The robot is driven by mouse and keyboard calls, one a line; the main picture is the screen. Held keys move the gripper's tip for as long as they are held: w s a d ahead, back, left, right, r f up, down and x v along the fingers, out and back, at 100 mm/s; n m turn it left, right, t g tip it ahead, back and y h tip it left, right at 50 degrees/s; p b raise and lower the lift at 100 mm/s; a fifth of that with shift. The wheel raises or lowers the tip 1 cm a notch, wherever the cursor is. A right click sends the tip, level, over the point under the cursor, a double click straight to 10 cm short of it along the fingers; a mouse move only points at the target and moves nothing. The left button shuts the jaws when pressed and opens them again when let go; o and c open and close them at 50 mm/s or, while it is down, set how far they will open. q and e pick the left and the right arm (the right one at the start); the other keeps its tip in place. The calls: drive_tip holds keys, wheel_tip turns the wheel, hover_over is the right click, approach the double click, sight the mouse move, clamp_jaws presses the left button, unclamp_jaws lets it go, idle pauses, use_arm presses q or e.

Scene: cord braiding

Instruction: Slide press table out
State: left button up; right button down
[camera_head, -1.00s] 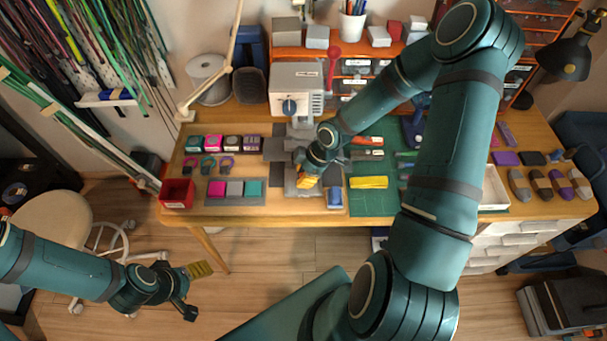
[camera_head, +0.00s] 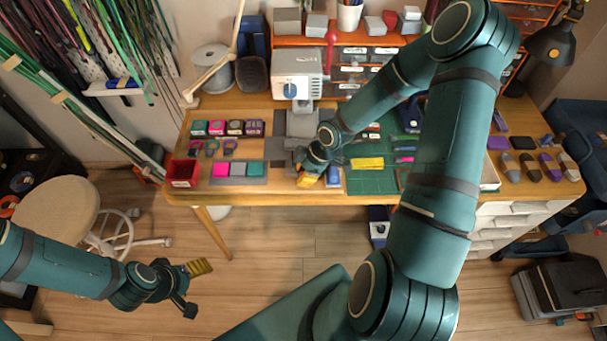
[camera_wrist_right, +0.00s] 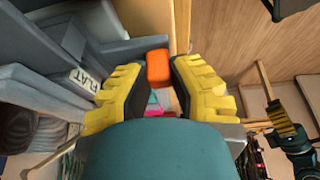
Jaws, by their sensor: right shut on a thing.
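The press (camera_head: 298,90), a pale machine with a blue knob, stands at the back of the wooden bench. Grey plates that look like its base and table (camera_head: 303,124) lie in front of it, partly hidden by my right arm. My right gripper (camera_head: 307,181) is low at the plates' front end, near the bench's front edge. In the right wrist view its yellow fingers are shut on a small orange block-like handle (camera_wrist_right: 158,68). Whether the handle joins the press table is hidden. My left gripper (camera_head: 195,288) is open and empty over the floor.
A red bin (camera_head: 184,173), coloured blocks (camera_head: 238,169) and small spools lie left of the plates. A blue item (camera_head: 333,176) and a green mat (camera_head: 372,181) are close on the right.

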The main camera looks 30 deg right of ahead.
drive_tip(key=shift+s+a+f, duration=0.1)
drive_tip(key=shift+s+f, duration=0.05)
drive_tip(key=c, duration=0.8)
unclamp_jaws()
drive_tip(key=shift+d+r, duration=0.25)
drive_tip(key=shift+r, duration=0.15)
drive_tip(key=shift+v, duration=5.6)
drive_tip(key=shift+a, duration=0.1)
